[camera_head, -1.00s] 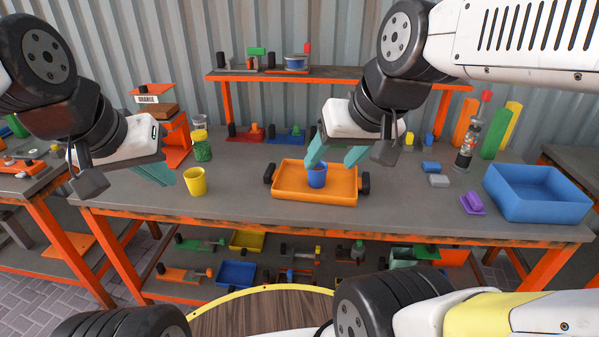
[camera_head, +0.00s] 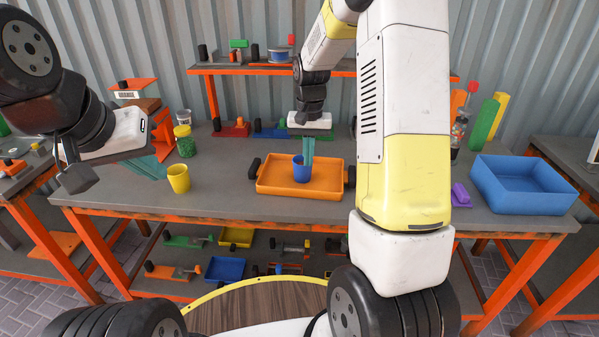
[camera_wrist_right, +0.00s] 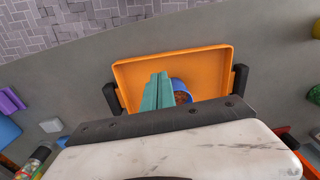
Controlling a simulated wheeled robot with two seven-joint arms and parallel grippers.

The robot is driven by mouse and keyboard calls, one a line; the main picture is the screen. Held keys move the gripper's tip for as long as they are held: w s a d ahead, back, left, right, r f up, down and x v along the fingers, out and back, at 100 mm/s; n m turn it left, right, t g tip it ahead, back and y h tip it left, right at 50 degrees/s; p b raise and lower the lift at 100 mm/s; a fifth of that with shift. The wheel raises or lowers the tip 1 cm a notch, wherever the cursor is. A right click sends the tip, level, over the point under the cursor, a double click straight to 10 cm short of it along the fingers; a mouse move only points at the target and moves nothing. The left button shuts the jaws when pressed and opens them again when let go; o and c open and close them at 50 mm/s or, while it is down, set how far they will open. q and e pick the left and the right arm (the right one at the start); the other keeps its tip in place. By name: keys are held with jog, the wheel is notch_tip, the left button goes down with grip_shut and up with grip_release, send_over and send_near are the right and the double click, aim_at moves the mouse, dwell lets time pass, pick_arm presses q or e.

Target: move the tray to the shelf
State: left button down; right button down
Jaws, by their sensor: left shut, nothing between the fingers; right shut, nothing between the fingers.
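The orange tray (camera_head: 275,187) with black side handles rests on the grey workbench (camera_head: 225,205); it also shows in the right wrist view (camera_wrist_right: 190,58). A blue cup (camera_head: 301,173) stands in it, partly hidden behind my fingers in the wrist view (camera_wrist_right: 181,88). My right gripper (camera_head: 308,160) is shut and empty, with its teal fingers over the tray, right by the cup; I cannot tell if they touch it. My left gripper (camera_head: 150,166) is shut and empty, left of the yellow cup (camera_head: 178,179). The raised shelf (camera_head: 235,70) stands at the back of the bench.
The shelf holds several tools and a blue tin (camera_head: 279,55). A blue bin (camera_head: 525,185) and a purple block (camera_head: 460,195) are on the right. A green-filled jar (camera_head: 185,141) is behind the yellow cup. My right arm hides part of the bench right of the tray.

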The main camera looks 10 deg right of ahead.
aim_at(308, 186)
jog(key=f, duration=1.1)
jog(key=shift+w+d, duration=0.1)
jog(key=shift+w, duration=0.15)
jog(key=shift+s, duration=0.1)
